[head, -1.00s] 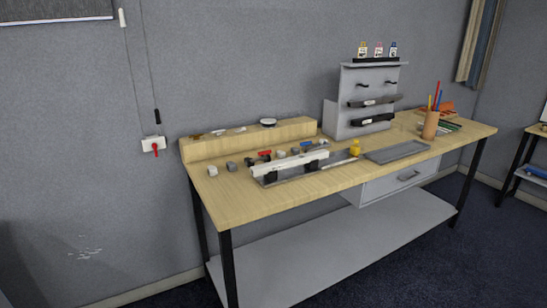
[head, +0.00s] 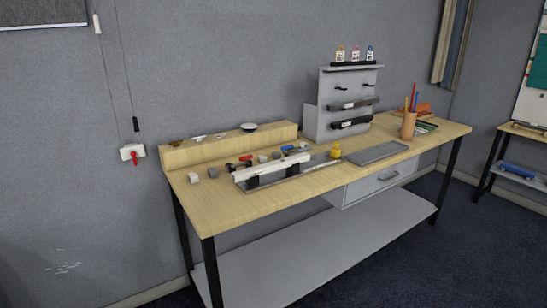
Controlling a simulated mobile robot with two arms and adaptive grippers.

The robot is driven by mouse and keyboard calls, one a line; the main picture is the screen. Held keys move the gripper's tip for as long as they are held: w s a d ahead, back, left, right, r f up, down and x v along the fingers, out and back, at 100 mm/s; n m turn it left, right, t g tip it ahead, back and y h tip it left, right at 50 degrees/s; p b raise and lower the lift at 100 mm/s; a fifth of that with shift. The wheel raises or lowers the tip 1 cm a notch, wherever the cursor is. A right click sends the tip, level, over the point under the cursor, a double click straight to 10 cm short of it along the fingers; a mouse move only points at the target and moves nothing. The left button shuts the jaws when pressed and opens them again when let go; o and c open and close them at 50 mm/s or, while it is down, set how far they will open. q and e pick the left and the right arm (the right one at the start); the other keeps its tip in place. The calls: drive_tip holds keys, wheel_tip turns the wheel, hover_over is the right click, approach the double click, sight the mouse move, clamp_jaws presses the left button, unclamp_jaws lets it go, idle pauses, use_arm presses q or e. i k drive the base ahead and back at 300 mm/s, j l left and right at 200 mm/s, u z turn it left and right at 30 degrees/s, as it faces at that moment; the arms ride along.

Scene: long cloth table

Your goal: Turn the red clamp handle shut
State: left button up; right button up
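A small red handle-like piece (head: 245,158) shows on the workbench, just behind the left part of a long white bar (head: 285,166). It is small in the head view, and I cannot tell how far it is turned. The bar lies over dark blocks on a grey base (head: 300,178) near the bench's front edge. Neither of my grippers is in view.
A white wall box (head: 126,153) has a red lever (head: 134,158). Floor in front is clear.

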sight(245, 158)
drive_tip(key=z, duration=0.4)
drive_tip(key=i+j+z, duration=0.15)
drive_tip(key=j+z, duration=0.55)
drive_tip(key=i+j+z, duration=0.15)
drive_tip(key=j+z, duration=0.2)
drive_tip(key=l, duration=0.05)
